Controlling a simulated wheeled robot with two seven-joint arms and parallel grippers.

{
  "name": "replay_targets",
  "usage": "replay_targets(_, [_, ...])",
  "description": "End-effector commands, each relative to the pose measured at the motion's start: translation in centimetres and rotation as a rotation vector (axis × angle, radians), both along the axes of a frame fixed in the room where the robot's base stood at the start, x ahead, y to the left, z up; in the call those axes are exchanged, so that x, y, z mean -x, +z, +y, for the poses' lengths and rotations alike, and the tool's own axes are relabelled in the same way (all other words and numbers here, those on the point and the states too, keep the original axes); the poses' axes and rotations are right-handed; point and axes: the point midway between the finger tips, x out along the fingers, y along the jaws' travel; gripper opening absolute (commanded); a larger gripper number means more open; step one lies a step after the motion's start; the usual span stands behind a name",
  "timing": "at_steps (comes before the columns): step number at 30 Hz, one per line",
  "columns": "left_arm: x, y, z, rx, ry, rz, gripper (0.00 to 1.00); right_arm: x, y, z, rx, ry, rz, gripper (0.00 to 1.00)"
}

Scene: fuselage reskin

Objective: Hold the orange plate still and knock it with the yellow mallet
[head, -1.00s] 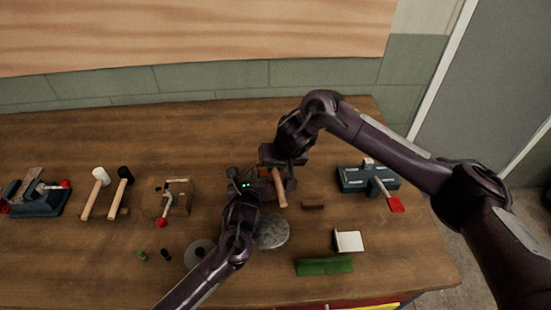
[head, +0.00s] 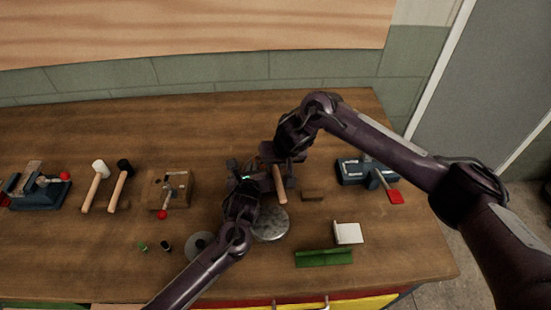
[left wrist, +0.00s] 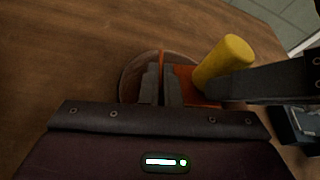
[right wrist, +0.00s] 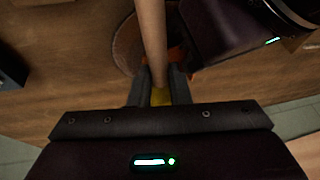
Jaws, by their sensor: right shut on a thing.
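The orange plate (left wrist: 185,88) sits over a round brown base (left wrist: 128,78) in the left wrist view; a little of its orange also shows in the right wrist view (right wrist: 178,54). My left gripper (left wrist: 161,84) is closed around a thin upright orange edge of the plate. My right gripper (right wrist: 159,92) is shut on the yellow mallet, whose yellow head (left wrist: 224,62) shows just above the plate in the left wrist view. Its wooden handle (head: 280,184) points toward the front in the head view. Whether head and plate touch, I cannot tell. The arms hide most of the plate.
A white mallet (head: 100,168) and a black mallet (head: 124,168) lie at left, near a clamp on a wooden block (head: 170,189). A grey disc (head: 270,224), a green block (head: 323,257) and a white-topped piece (head: 348,233) lie in front. A blue vise-like tool (head: 352,172) stands at right.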

Motion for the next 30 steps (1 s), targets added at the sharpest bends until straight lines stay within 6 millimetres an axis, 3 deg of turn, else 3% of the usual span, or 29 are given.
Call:
replay_targets(8, [0.0, 0.0, 0.0, 0.000, 0.001, 0.001, 0.00, -0.1, 0.2, 0.0, -0.001, 0.000, -0.002, 0.00])
replay_targets(19, [0.0, -0.1, 0.0, 0.000, 0.001, 0.001, 0.00, 0.0, 2.9, 0.1, -0.002, 0.000, -0.002, 0.00])
replay_targets(30, [0.0, -0.1, 0.0, 0.000, 0.001, 0.001, 0.00, 0.0, 3.0, 0.0, -0.001, 0.000, -0.002, 0.00])
